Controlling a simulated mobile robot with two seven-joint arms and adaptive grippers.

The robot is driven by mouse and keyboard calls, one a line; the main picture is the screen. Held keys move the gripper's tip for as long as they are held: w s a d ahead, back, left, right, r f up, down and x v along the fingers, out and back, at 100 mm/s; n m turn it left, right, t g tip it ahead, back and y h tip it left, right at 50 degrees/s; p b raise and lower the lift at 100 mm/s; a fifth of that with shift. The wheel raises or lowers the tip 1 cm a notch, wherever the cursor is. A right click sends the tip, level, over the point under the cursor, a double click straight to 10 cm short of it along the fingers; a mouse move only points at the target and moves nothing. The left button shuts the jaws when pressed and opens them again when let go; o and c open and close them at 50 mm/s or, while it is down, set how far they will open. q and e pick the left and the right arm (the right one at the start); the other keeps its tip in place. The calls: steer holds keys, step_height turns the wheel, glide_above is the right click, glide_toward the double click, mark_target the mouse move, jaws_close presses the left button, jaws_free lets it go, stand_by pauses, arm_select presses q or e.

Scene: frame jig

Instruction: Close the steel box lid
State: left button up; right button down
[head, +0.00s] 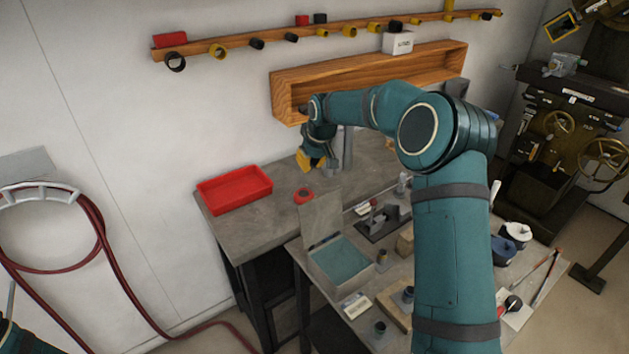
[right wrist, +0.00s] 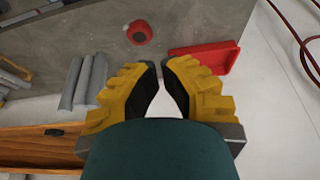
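The steel box (head: 343,260) stands on the workbench in the head view, with a blue-green inside showing. Its grey lid (head: 321,216) stands up, open, at the box's back edge. My right gripper (head: 303,160) is above the back bench, up and beyond the lid, apart from it. In the right wrist view its yellow fingers with black pads (right wrist: 161,67) have a narrow gap between them and hold nothing. The box and lid do not show in that view. My left gripper is out of view.
A red tray (head: 235,190) and a red round item (head: 303,196) lie on the back bench. A wooden shelf (head: 290,88) is on the wall above. A clamp-like fixture (head: 382,222), wooden blocks (head: 393,305) and small cups crowd the bench right of the box.

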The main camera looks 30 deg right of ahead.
mark_target(318, 215)
step_height(318, 215, down, 9)
steer(key=shift+s+p, duration=0.35)
stand_by(0.5)
steer(key=shift+a, duration=0.1)
steer(key=shift+s, duration=0.1)
